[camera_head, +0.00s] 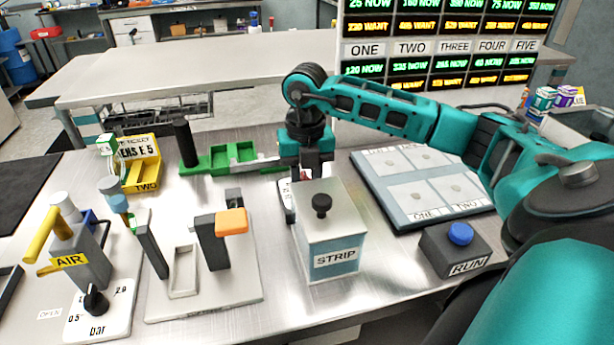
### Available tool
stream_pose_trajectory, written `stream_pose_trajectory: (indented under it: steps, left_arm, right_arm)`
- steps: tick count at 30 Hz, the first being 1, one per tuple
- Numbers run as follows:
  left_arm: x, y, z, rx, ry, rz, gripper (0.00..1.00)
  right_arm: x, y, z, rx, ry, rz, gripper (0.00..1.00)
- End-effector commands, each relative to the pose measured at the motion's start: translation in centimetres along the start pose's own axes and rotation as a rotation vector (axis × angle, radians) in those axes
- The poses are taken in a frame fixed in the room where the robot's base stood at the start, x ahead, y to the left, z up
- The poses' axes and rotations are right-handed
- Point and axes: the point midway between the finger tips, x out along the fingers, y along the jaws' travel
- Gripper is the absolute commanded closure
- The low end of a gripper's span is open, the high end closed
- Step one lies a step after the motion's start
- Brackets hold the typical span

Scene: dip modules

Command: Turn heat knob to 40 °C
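No knob marked for heat or 40 °C can be read in this view. A small pale panel (287,200) shows partly behind the left rear of the STRIP box (335,240); the box and my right gripper hide most of it, and its markings are too small to read. My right gripper (304,172) points down just behind the STRIP box, over or at that panel. Its fingertips are mostly hidden, so I cannot tell whether it is open, shut or touching anything. My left gripper is not in view.
A black knob (321,205) tops the STRIP box. A bar dial (95,300) and AIR valve (75,255) stand at the left, beside a clamp fixture (205,290). A green fixture (232,157) lies behind. A RUN button box (455,250) and grey tray (395,215) are at the right.

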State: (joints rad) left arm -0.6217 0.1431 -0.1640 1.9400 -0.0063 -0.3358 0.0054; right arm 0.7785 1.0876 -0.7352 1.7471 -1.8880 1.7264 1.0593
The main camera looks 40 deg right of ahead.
Motion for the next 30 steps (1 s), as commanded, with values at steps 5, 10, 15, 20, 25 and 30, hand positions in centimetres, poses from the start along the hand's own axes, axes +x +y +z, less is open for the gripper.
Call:
stream_pose_trajectory:
  steps: [5, 10, 15, 20, 25, 30]
  left_arm:
    - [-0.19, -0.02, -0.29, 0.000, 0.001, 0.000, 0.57]
    - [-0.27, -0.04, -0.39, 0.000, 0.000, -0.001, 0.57]
    - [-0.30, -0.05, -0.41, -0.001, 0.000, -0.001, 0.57]
    - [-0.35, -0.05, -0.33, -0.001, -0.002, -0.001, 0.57]
    - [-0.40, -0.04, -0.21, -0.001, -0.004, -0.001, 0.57]
    - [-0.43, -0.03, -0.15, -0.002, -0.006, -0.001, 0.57]
  right_arm:
    - [-0.11, 0.13, 0.06, 0.099, -0.002, 0.002, 1.00]
    - [-0.10, 0.18, 0.08, 0.159, -0.002, 0.002, 1.00]
    - [-0.09, 0.19, 0.10, 0.188, -0.002, 0.003, 1.00]
    - [-0.09, 0.19, 0.11, 0.196, -0.002, 0.003, 1.00]
    - [-0.10, 0.19, 0.12, 0.195, -0.003, 0.002, 1.00]
    - [-0.10, 0.18, 0.12, 0.194, -0.003, 0.002, 0.63]
